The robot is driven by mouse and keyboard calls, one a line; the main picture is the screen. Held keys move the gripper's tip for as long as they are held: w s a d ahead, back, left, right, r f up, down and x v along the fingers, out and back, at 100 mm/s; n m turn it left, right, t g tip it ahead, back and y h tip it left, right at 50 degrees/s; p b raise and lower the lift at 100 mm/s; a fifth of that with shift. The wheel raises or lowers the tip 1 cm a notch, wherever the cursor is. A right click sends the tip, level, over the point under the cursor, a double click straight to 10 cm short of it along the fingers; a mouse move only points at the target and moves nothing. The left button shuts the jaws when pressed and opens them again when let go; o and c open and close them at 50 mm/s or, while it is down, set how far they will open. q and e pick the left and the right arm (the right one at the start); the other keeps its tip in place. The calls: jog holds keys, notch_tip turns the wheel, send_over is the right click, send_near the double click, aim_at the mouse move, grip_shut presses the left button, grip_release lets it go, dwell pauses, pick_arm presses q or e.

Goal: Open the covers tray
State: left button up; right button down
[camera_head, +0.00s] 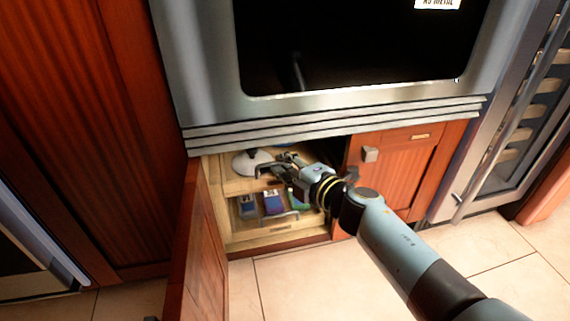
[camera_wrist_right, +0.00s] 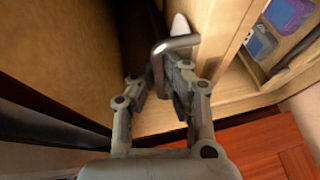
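The covers tray (camera_head: 235,186) is the upper wooden pull-out in the open cabinet under the microwave. A white dome cover (camera_head: 250,163) sits in it; another white piece shows in the right wrist view (camera_wrist_right: 180,27). Its metal bar handle (camera_head: 264,170) is at the front and also shows in the right wrist view (camera_wrist_right: 178,42). My right gripper (camera_head: 280,172) reaches in from the right. In the right wrist view its fingers (camera_wrist_right: 160,82) are drawn close together around one leg of the handle. My left gripper is not in view.
A lower tray (camera_head: 275,237) holds blue, purple and green packages (camera_head: 272,203). The left cabinet door (camera_head: 205,245) stands open; the right door (camera_head: 395,165) is shut. The microwave (camera_head: 340,100) overhangs above. Tiled floor (camera_head: 300,280) is clear in front.

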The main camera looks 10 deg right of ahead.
dwell(0.5)
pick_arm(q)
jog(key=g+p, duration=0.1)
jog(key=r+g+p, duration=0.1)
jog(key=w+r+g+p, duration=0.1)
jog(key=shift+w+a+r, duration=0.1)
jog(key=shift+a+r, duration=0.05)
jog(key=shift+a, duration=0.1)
pick_arm(e)
jog(key=s, duration=3)
jog(key=shift+s+r, duration=0.15)
jog(key=c, duration=1.7)
grip_release()
jog(key=v, duration=1.2)
